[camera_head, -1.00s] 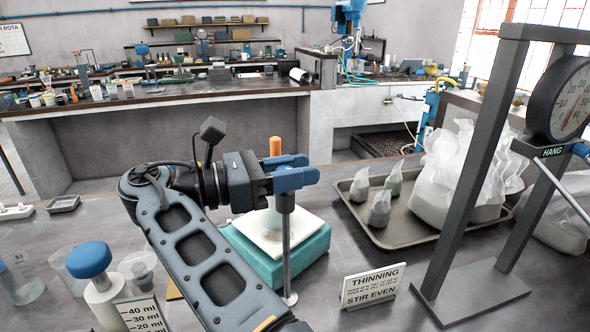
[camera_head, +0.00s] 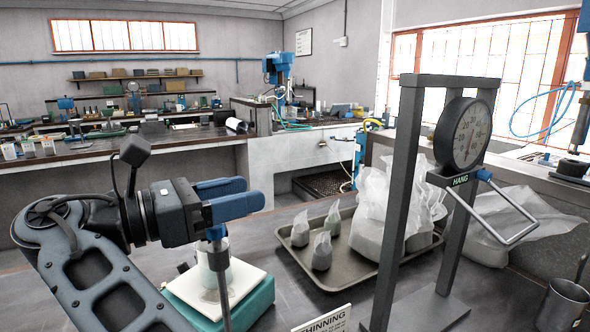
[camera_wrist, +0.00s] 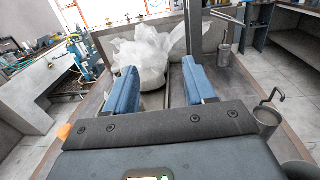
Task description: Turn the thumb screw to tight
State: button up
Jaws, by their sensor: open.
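I cannot make out a thumb screw for certain in either view. My gripper (camera_head: 250,194) is at the left of the head view, with blue fingers pointing right. In the wrist view my gripper (camera_wrist: 160,78) is open, with nothing between its fingers. A thin grey upright rod (camera_head: 222,285) shows just below the fingers in the head view; its upper end is partly hidden by them. Behind it a beaker (camera_head: 207,270) stands on a white plate (camera_head: 245,287) over a teal block (camera_head: 262,304). A dial gauge (camera_head: 466,134) hangs on a dark frame (camera_head: 398,190), with a blue joint (camera_head: 483,174) below it.
A tray (camera_head: 345,283) with several small bags stands right of my gripper. Large clear bags (camera_head: 385,210) sit behind the frame. A metal cup (camera_head: 563,303) is at the lower right. A sign (camera_head: 322,320) stands at the front edge. Some bare bench lies between block and tray.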

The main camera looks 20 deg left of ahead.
jog(key=d+r+b, duration=0.1)
jog(key=d+r, duration=0.5)
jog(key=d, duration=0.3)
jog(key=shift+d, duration=0.4)
